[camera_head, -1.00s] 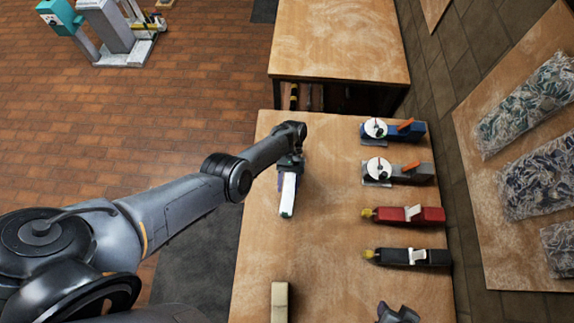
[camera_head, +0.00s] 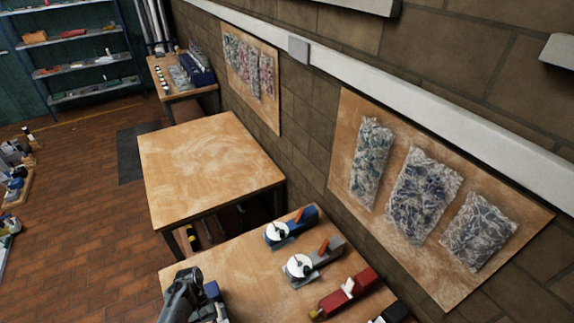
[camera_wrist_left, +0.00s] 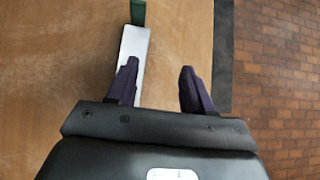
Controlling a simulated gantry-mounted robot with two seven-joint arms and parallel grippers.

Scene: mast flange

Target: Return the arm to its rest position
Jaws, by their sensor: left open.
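My left gripper (camera_wrist_left: 159,68) is open in the left wrist view, its two dark fingers apart with bare wood between them. A white bar (camera_wrist_left: 134,42) with a green end lies on the wooden bench below. The left-hand finger overlaps the bar in the picture; I cannot tell whether they touch. In the head view, my left arm's dark wrist (camera_head: 182,292) shows at the bottom, over the near bench (camera_head: 251,292); the fingertips are not clear there. My right gripper is out of view.
Blue (camera_head: 303,219), grey (camera_head: 326,250) and red (camera_head: 347,292) tool-like items lie along the near bench's right side. An empty wooden table (camera_head: 210,160) stands beyond. Boards with bagged parts (camera_head: 423,197) hang on the right wall. Open brick floor (camera_head: 85,240) lies left.

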